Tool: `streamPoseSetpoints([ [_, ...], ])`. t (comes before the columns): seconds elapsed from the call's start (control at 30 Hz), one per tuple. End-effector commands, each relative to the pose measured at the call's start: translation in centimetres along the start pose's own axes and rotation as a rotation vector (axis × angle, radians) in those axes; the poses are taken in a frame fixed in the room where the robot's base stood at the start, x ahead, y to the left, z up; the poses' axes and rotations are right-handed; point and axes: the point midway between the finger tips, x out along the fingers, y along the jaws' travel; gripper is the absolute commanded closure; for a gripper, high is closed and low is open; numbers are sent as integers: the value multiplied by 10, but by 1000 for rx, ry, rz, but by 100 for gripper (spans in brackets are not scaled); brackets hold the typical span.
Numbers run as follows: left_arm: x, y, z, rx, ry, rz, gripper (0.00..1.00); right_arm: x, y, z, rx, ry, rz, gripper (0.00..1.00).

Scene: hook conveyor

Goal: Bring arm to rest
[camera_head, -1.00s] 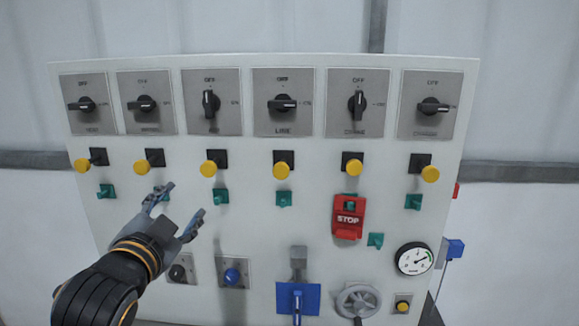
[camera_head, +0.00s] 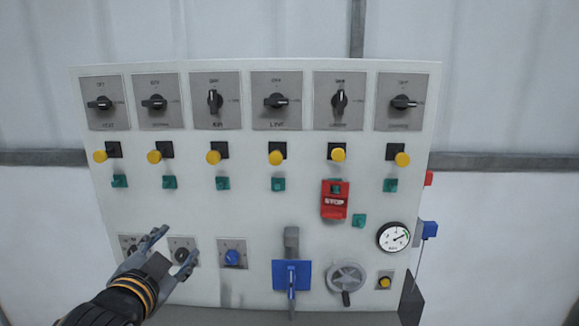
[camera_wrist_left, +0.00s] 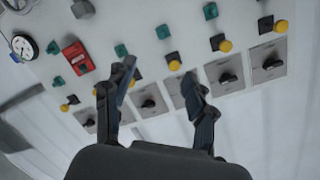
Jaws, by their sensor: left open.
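My left gripper (camera_head: 176,254) is open and empty in the head view. It is at the lower left, in front of the control panel (camera_head: 262,215), and covers part of the lower-left knob plates. In the left wrist view its two fingers (camera_wrist_left: 158,95) stand apart with the panel beyond them and nothing between them. I cannot tell the exact gap between the fingers and the panel. My right gripper is not in view.
The panel carries a row of rotary switches (camera_head: 276,100), yellow buttons (camera_head: 275,158), green pieces (camera_head: 278,185), a red STOP cover (camera_head: 334,201), a blue lever (camera_head: 291,276), a handwheel (camera_head: 346,278) and a gauge (camera_head: 393,237). A pale wall (camera_head: 500,80) stands behind.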

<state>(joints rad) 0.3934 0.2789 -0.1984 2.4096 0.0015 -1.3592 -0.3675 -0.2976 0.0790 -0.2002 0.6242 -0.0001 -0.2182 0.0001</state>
Motion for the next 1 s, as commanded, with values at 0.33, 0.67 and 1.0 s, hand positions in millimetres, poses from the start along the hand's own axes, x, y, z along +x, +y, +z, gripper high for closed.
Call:
streamPoseSetpoints([
  [0.33, -20, 89, 104, -158, -259, 182, 45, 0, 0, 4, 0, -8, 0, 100],
  [0.67, -120, 205, 237, -384, -697, 382, 45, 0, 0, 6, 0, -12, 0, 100],
  [1.0, -216, 260, 298, -503, -999, 462, 45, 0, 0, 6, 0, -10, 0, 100],
])
